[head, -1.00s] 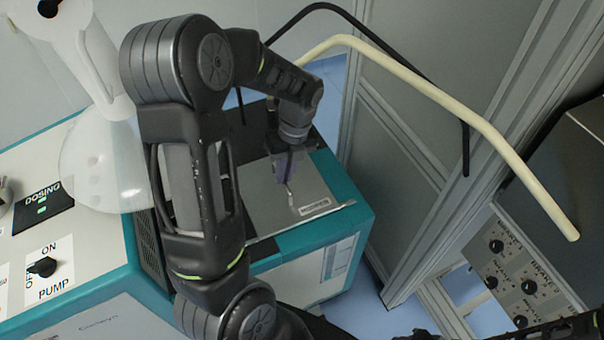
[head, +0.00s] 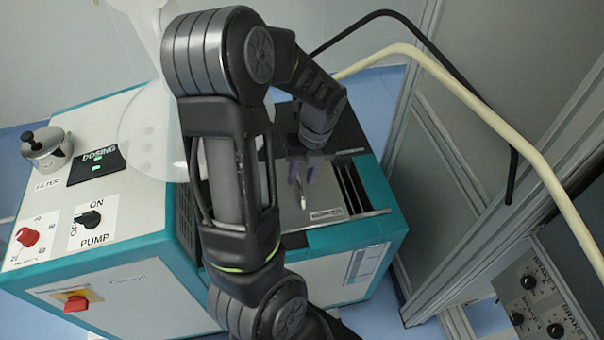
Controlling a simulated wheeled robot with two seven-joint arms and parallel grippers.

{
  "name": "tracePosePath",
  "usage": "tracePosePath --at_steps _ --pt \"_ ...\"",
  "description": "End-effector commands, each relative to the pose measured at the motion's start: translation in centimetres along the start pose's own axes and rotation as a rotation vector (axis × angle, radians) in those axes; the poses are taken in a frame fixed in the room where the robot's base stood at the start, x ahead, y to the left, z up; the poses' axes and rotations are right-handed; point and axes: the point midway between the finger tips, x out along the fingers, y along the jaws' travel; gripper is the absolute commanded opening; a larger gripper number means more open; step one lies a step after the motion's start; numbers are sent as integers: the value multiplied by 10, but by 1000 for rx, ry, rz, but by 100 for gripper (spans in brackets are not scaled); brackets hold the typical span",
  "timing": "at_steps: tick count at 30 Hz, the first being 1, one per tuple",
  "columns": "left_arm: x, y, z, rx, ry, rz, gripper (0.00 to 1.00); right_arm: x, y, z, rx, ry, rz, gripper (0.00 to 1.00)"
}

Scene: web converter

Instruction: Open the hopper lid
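The hopper (head: 326,214) is a labelled box at the right end of the teal and white machine. A dark opening with upright slats (head: 350,188) shows at its right side. A thin silver handle (head: 302,196) shows at the fingers. My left gripper (head: 303,174) reaches down over the hopper, its purple fingers on either side of the handle and apparently shut on it. My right gripper is not in view.
The machine top to the left carries a pump switch (head: 91,219), a red knob (head: 28,237), a metal filter pot (head: 46,148) and a translucent cone (head: 152,130). A cream tube (head: 470,115) and a grey frame stand close on the right.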

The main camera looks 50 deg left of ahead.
Motion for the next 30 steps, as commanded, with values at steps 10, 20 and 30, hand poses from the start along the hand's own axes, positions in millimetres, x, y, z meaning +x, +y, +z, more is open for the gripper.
tracePosePath --at_steps 10,20,30 --pt "-7 -1 0 0 -1 -1 32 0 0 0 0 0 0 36" --pt "-57 -1 0 0 -2 -3 32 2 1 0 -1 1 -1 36" --pt "-78 0 0 0 0 0 32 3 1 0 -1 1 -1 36"
